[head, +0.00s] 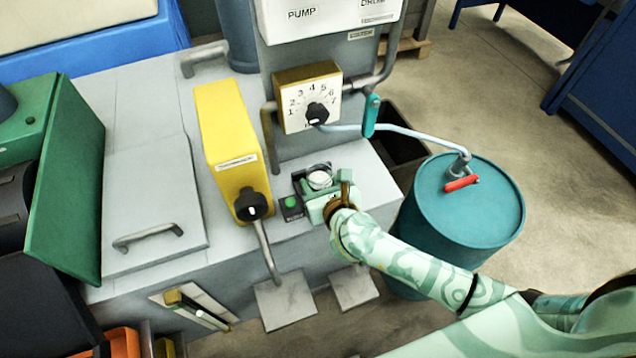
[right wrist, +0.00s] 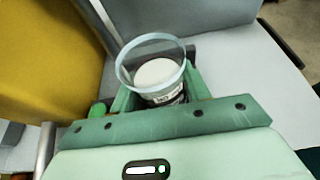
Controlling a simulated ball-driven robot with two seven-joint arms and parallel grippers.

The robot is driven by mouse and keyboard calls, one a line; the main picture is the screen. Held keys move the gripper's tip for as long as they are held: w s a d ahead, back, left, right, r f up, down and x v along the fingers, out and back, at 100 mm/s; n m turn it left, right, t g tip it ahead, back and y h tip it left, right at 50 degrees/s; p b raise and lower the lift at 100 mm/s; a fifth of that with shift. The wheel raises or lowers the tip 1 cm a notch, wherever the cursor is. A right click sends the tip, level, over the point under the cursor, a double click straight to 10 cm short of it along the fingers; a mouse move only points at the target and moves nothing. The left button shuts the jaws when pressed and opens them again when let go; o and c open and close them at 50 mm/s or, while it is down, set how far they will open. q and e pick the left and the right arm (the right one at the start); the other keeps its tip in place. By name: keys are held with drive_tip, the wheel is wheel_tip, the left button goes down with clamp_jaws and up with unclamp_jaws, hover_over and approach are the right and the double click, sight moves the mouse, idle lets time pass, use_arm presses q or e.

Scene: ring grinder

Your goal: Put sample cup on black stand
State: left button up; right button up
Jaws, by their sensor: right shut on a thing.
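The sample cup (head: 320,179) is a small clear cup with white contents, on the grey bench top in the head view. In the right wrist view the cup (right wrist: 158,76) has a clear rim and a label low on its side. My right gripper (head: 321,188) is shut on the cup, with its green fingers (right wrist: 155,95) on both sides of it. The black stand (head: 318,167) shows only as dark edges around the cup and is mostly hidden. I cannot tell whether the cup touches it. My left gripper is not in view.
A small box with a green button (head: 291,203) sits just left of my right gripper. A yellow box (head: 228,145) with a black knob stands further left. A dial panel (head: 308,97) is behind, and a teal drum (head: 465,215) stands at the right.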

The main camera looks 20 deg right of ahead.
drive_tip(key=shift+s+r, duration=0.1)
drive_tip(key=shift+r, duration=0.05)
drive_tip(key=o, duration=1.1)
drive_tip(key=shift+f, duration=0.2)
drive_tip(key=shift+r, duration=0.3)
use_arm(q)
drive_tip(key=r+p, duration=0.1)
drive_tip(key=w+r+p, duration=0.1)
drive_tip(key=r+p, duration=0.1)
drive_tip(key=p, duration=0.1)
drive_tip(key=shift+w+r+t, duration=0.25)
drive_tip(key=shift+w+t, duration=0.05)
use_arm(e)
drive_tip(key=v, duration=1.2)
drive_tip(key=shift+f, duration=0.15)
